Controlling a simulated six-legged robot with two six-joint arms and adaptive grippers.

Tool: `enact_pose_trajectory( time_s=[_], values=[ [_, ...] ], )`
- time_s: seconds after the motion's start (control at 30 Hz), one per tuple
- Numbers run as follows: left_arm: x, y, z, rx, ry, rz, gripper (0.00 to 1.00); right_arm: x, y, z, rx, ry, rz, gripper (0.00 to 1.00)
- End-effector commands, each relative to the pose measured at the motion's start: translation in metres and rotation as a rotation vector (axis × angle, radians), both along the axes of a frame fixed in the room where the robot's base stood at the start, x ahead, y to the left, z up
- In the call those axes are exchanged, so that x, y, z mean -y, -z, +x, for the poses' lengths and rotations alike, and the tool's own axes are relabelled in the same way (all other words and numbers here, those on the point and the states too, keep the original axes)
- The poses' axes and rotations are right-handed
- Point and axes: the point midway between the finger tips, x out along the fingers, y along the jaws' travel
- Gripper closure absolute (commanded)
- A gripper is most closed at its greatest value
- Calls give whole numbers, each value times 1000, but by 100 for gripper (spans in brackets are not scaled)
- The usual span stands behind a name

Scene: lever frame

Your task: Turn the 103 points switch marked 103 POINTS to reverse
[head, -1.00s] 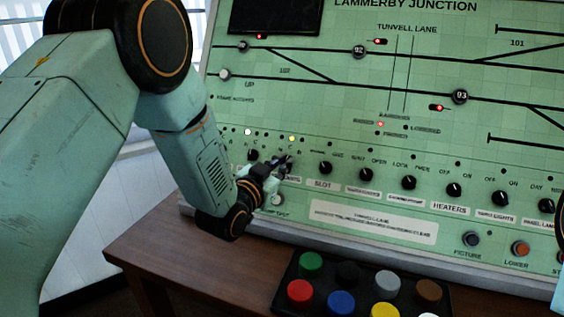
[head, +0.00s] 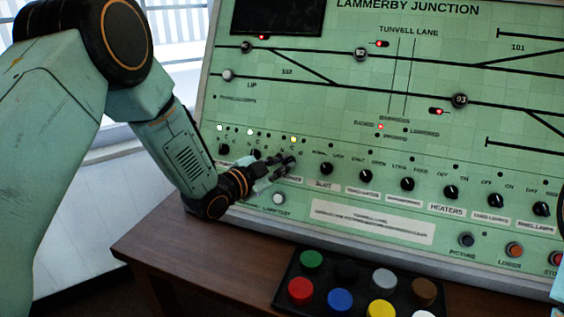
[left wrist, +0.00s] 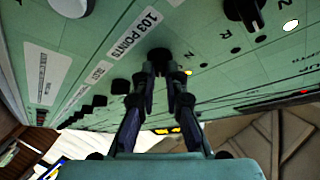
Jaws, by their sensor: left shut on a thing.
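The green control panel (head: 330,185) has a row of black rotary switches. My left gripper (head: 283,164) is at this row and hides the switch behind it in the head view. In the left wrist view, a white label reading 103 POINTS (left wrist: 138,32) lies next to the 103 points switch (left wrist: 160,57), a black knob. My left gripper (left wrist: 161,80) is shut on this knob, with one finger on each side. The fingers cover part of it, so I cannot read where its pointer stands. A yellow lamp (left wrist: 188,72) glows beside the knob. My right gripper is not in view.
Other switches flank the gripper: one at its left (head: 222,149) and the SLOT switch (head: 326,168) at its right. A white push button (head: 278,199) sits below. A black tray (head: 290,262) of coloured caps stands on the wooden desk (head: 190,250).

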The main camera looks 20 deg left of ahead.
Motion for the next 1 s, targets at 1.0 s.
enact_pose_trajectory(
  time_s=[1.0],
  values=[
    [-4,-1,-6,1,-2,1,66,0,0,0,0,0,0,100]
  ],
)
